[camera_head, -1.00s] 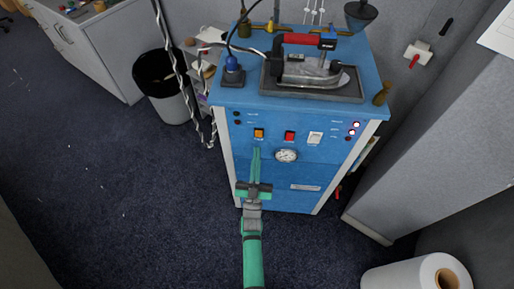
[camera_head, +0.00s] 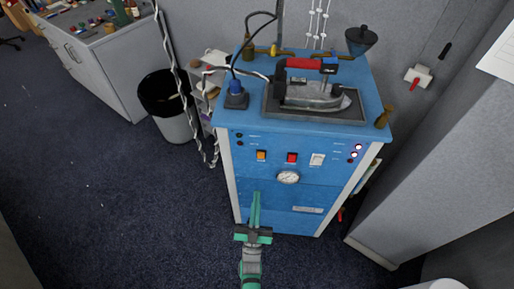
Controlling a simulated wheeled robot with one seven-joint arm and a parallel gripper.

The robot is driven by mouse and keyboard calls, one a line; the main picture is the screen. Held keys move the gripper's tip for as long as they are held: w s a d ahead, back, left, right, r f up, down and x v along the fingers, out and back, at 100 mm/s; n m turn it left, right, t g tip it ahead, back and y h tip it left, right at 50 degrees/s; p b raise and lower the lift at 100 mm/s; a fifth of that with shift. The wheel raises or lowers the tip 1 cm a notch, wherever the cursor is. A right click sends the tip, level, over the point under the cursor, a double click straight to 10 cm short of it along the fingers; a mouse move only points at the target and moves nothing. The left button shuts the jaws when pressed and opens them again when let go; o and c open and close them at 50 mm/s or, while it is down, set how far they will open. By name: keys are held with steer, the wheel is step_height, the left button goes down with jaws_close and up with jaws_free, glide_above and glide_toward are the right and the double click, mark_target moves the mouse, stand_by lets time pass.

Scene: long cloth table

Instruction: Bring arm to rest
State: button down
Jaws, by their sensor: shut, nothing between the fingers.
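My gripper (camera_head: 256,197) is in front of the lower front panel of a blue steam station (camera_head: 273,205). Its green fingers are together and point up the picture, with nothing held. The fingertips are below the orange switch (camera_head: 261,155) and the gauge (camera_head: 288,177); they look clear of both. My green and grey arm comes in from the bottom edge, and most of it is out of view.
An iron (camera_head: 315,95) with a red handle lies on a dark tray on top of the station. A grey partition (camera_head: 450,170) is close on the right. Dark carpet (camera_head: 120,210) is open at the left.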

steer(key=s+r+g+y, duration=0.1)
steer(key=s+r+g, duration=0.1)
steer(key=s, duration=0.7)
steer(key=s+r+g, duration=0.3)
steer(key=s+g, duration=0.1)
steer(key=s, duration=0.6)
steer(key=s+r+n+g+y, duration=0.1)
steer(key=s+g, duration=0.3)
steer(key=s, duration=0.6)
steer(key=shift+s+d+r+y, duration=0.25)
steer(key=shift+d+r+y, duration=0.05)
steer(key=shift+r, duration=0.45)
